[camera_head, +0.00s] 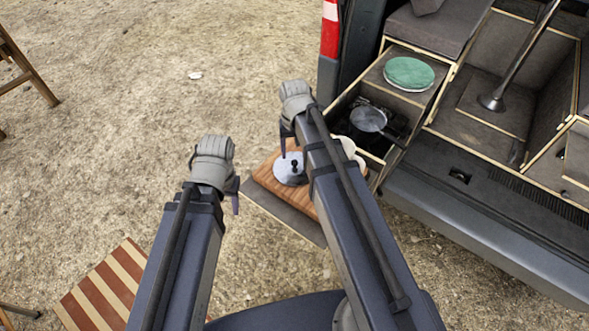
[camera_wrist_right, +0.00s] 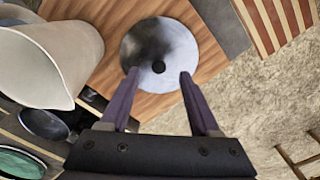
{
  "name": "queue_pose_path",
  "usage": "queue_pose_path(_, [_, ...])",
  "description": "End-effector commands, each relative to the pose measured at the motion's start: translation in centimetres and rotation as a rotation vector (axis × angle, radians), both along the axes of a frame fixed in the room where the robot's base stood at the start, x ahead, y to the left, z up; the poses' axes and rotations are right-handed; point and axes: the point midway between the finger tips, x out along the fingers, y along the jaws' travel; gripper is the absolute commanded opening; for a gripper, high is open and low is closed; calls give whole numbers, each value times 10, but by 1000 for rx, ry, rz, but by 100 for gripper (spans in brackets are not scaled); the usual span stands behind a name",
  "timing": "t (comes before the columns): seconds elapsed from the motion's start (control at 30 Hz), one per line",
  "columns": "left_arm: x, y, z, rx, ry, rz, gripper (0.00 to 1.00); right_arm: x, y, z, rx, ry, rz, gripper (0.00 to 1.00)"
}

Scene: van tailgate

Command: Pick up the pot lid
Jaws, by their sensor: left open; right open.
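The pot lid is a round grey metal disc with a black knob (camera_head: 289,176), lying on a wooden board; my right arm covers part of it in the head view. In the right wrist view the lid (camera_wrist_right: 160,35) lies flat, with its knob near the gap between my fingertips. My right gripper (camera_wrist_right: 160,74) is open and empty, its two fingers pointing at the lid on either side of the knob. I cannot tell the exact height above it. My left gripper (camera_head: 216,185) is open and empty, left of the board over the gravel.
The wooden board (camera_head: 265,182) sits on a pulled-out van drawer. A white jug (camera_wrist_right: 50,55) stands beside the lid. A dark pan (camera_head: 368,119) and a green round item (camera_head: 409,72) are farther back right. A striped wooden table (camera_head: 105,290) stands at lower left.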

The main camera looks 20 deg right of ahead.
Motion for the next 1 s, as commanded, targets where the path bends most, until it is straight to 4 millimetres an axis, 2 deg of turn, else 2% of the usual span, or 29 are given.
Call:
queue_pose_path(0.3, [0,0,-41,1,1,-8,50,7,-3,-41,0,0,0,63])
queue_pose_path(0.4, [0,0,-49,2,0,-10,50,6,-2,-49,0,0,0,63])
queue_pose_path(0.7, [0,0,-48,2,1,-11,50,6,-2,-48,0,0,0,62])
queue_pose_path(1.0, [0,0,-48,2,1,-11,50,6,-2,-48,0,0,0,28])
